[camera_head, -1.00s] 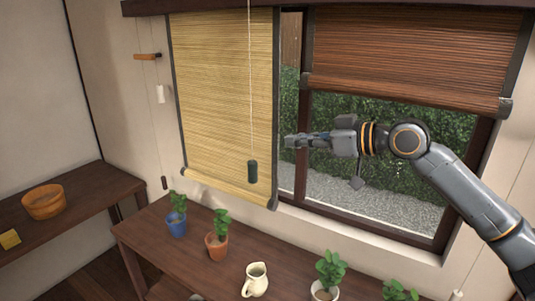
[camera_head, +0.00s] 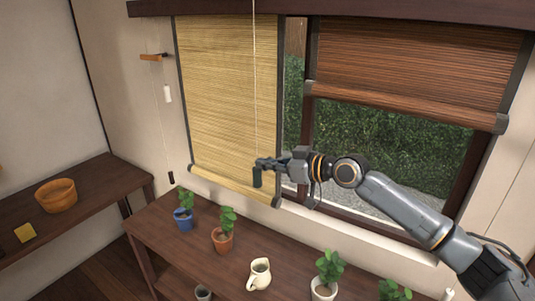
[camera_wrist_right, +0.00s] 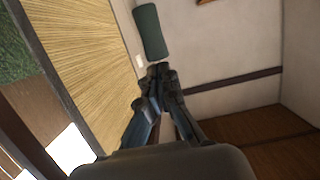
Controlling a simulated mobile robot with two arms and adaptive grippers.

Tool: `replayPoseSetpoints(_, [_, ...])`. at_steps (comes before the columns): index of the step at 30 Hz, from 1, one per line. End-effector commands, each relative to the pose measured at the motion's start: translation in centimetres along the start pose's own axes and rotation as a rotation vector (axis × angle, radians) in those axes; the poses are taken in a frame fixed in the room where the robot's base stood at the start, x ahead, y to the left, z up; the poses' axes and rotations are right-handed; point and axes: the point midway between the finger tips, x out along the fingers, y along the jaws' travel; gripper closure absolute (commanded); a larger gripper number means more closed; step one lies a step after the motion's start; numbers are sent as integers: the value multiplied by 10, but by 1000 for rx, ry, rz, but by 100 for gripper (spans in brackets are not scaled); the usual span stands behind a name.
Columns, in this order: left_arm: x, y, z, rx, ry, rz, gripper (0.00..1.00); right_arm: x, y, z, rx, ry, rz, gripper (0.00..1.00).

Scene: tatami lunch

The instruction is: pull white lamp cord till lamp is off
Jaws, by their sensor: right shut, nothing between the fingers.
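A thin pale cord (camera_head: 254,90) hangs from above in front of the yellow blind. A dark green cylindrical handle (camera_head: 257,178) is at its lower end. My right gripper (camera_head: 262,163) is at the top of this handle, shut, with nothing held. In the wrist view its fingertips (camera_wrist_right: 158,72) are close to the lower end of the green handle (camera_wrist_right: 150,32) in the picture; I cannot tell whether they touch. A white pull (camera_head: 168,94) hangs on a thin cord by the left wall. No lamp shows. My left gripper is out of view.
The yellow blind (camera_head: 225,100) is down behind the handle; the brown blind (camera_head: 415,60) is partly raised. Below stands a table (camera_head: 200,251) with a blue potted plant (camera_head: 183,219), a terracotta one (camera_head: 222,240) and a cream jug (camera_head: 259,275). Air left of the handle is clear.

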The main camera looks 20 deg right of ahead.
Motion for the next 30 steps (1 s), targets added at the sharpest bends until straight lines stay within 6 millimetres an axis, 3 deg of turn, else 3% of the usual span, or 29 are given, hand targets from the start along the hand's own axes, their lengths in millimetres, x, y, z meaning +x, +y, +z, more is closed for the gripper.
replayPoseSetpoints(10, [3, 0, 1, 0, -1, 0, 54, 1, 0, 4, 0, -1, 0, 100])
replayPoseSetpoints(21, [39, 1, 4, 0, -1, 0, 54, 11, 0, 43, 0, -1, -1, 100])
replayPoseSetpoints(30, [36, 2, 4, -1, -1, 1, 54, 10, -1, 42, 0, -5, -2, 100])
